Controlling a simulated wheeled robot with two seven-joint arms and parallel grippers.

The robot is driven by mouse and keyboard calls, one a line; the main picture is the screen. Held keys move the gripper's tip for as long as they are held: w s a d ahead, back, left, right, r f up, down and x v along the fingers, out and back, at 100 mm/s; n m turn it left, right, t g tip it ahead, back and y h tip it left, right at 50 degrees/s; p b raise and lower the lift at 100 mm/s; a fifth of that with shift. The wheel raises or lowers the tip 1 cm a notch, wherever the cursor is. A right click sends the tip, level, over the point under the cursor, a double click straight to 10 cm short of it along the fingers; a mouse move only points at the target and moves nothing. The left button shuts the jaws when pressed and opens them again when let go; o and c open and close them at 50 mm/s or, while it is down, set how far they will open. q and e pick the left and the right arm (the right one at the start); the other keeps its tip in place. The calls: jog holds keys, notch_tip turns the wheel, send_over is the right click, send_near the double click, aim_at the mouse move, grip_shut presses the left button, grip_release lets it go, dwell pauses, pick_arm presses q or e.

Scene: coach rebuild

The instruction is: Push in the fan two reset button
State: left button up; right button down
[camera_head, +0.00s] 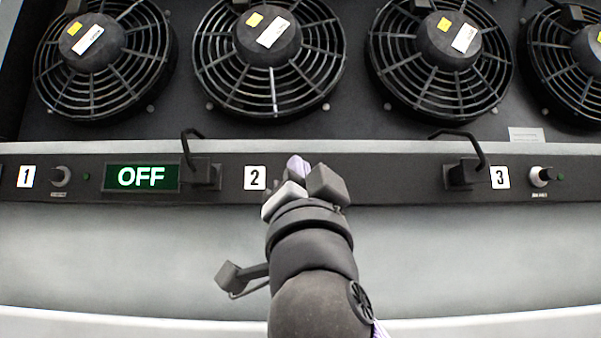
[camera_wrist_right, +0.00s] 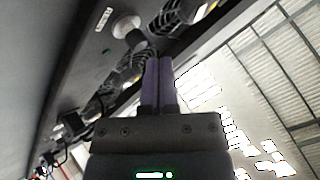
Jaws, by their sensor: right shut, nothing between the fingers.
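My right gripper (camera_head: 298,166) reaches up to the dark panel strip, just right of the white label 2 (camera_head: 255,178). Its purple fingers are together with nothing between them, and they also show in the right wrist view (camera_wrist_right: 158,62). In the head view, the gripper hides the part of the strip beside label 2. In the right wrist view, a pale round knob or button (camera_wrist_right: 127,27), likely the fan two reset button, stands out from the panel, up and left of the fingertips. A gap shows between them in that picture. My left gripper is not in view.
Fan two (camera_head: 268,52) is behind the strip, among several black fans. Other controls are knob one (camera_head: 60,176), knob three (camera_head: 542,177) and a green OFF display (camera_head: 141,177). Black latches (camera_head: 203,172) and (camera_head: 466,172) stick out. The pale surface below (camera_head: 480,250) is clear.

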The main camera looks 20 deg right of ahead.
jog(key=shift+w, duration=0.1)
dwell(0.3)
jog(key=shift+w+d, duration=0.15)
jog(key=shift+w, duration=0.15)
jog(key=shift+w+d, duration=0.15)
jog(key=shift+w, duration=0.45)
dwell(0.7)
jog(key=shift+s, duration=0.1)
jog(key=shift+s+a+b, duration=0.15)
jog(key=shift+s+b, duration=0.15)
jog(key=shift+s, duration=0.2)
jog(key=shift+s+a+b, duration=0.15)
jog(key=shift+s+b, duration=0.1)
jog(key=shift+s, duration=0.25)
